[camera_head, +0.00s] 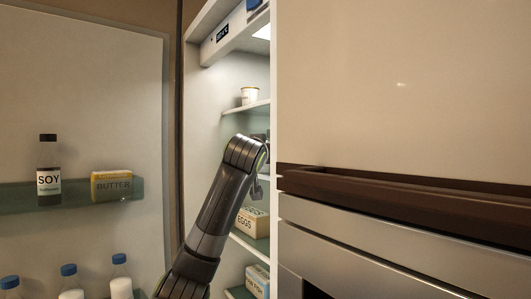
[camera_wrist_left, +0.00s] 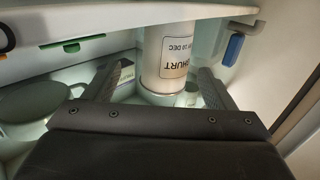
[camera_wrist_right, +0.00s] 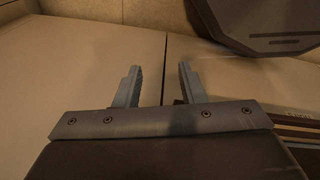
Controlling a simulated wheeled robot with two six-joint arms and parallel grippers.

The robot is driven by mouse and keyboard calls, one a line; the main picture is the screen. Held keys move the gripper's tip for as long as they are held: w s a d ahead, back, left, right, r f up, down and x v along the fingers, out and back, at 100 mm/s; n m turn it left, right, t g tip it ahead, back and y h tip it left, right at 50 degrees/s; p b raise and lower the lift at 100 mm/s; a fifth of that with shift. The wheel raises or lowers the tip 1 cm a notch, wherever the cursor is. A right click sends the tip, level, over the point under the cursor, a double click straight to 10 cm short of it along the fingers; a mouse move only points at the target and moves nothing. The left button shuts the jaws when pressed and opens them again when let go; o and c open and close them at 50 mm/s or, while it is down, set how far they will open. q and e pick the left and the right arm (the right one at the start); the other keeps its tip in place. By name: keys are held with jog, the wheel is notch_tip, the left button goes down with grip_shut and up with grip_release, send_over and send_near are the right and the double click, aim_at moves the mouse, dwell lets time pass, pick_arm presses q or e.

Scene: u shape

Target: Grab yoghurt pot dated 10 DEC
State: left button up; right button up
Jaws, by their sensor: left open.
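In the left wrist view a white yoghurt pot (camera_wrist_left: 168,62) shows upside down in the picture, its label reading "…HURT" and "10 DEC". My left gripper (camera_wrist_left: 164,72) is open, with one finger on each side of the pot in the picture; I see no clear contact. In the head view my left arm reaches into the fridge, and the left gripper (camera_head: 260,184) is partly hidden by the cabinet edge. A white pot (camera_head: 249,96) stands on the upper fridge shelf; its date is unreadable there. My right gripper (camera_wrist_right: 160,78) is open and empty before a pale panel.
An egg carton (camera_head: 252,222) sits on a lower shelf. The fridge door (camera_head: 95,100) on the left holds a soy bottle (camera_head: 48,175), butter (camera_head: 112,186) and several blue-capped bottles. A tall cabinet (camera_head: 400,90) hides the fridge's right side. A pale jug-like shape (camera_wrist_left: 40,108) is beside the left gripper.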

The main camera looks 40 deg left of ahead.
pick_arm(q)
jog(key=shift+w+a+r+p, duration=0.25)
jog(key=shift+p, duration=0.1)
jog(key=p+x, duration=0.2)
jog(key=x, duration=0.1)
jog(key=shift+s+a+r, duration=0.15)
jog(key=shift+a+r, duration=0.05)
jog(key=shift+w+a+f+p, duration=0.2)
jog(key=shift+w+a+p, duration=0.2)
jog(key=shift+w+p, duration=0.15)
pick_arm(e)
jog(key=r, duration=0.1)
jog(key=s+r, duration=0.1)
jog(key=r, duration=0.2)
jog(key=shift+s+d, duration=0.2)
jog(key=shift+d, duration=0.15)
pick_arm(q)
jog(key=c, duration=1.1)
jog(key=shift+c, duration=0.3)
pick_arm(e)
jog(key=shift+w, duration=0.15)
pick_arm(q)
jog(key=shift+r, duration=0.2)
pick_arm(e)
jog(key=shift+a+f, duration=0.15)
